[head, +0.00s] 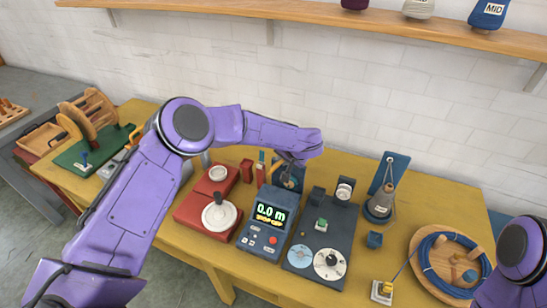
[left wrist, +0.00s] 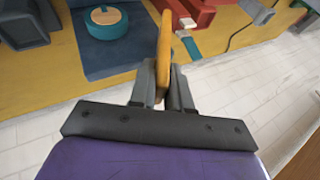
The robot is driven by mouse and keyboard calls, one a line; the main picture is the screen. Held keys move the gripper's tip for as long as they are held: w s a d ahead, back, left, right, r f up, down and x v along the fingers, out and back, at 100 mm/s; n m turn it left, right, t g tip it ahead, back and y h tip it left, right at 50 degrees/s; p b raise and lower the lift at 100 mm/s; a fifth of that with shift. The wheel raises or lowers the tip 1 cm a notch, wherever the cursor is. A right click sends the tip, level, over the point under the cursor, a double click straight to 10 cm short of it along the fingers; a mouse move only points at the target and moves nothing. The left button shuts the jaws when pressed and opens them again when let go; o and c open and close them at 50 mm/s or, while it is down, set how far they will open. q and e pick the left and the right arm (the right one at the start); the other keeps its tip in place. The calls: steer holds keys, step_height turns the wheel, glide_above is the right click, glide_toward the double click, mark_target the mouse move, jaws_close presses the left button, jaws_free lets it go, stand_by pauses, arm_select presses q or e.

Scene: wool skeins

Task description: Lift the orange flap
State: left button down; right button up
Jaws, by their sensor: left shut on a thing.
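The orange flap (left wrist: 164,48) stands up between the two grey fingers of my left gripper (left wrist: 163,82) in the left wrist view, and the fingers are shut on it. In the head view my left gripper (head: 289,163) is behind the blue meter box (head: 266,222), whose screen reads 0.0 m. A small orange piece (head: 274,167) shows beside the gripper there; most of the flap is hidden. Part of my right arm shows at the lower right, but its gripper is out of view.
The red unit (head: 191,217) with a white disc stands left of the meter box. A shelf (head: 345,17) runs above.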

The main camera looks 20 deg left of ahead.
stand_by(0.4)
arm_select(q)
steer(key=c, duration=1.4)
jaws_free()
steer(key=shift+c, duration=0.2)
steer(key=shift+s+d+r, duration=0.15)
steer(key=shift+r, duration=0.2)
steer(key=b+v, duration=0.2)
steer(key=v, duration=0.7)
steer(key=shift+r+b, duration=0.3)
steer(key=shift+b, duration=0.05)
steer(key=shift+s+d, duration=0.15)
steer(key=shift+d, duration=0.05)
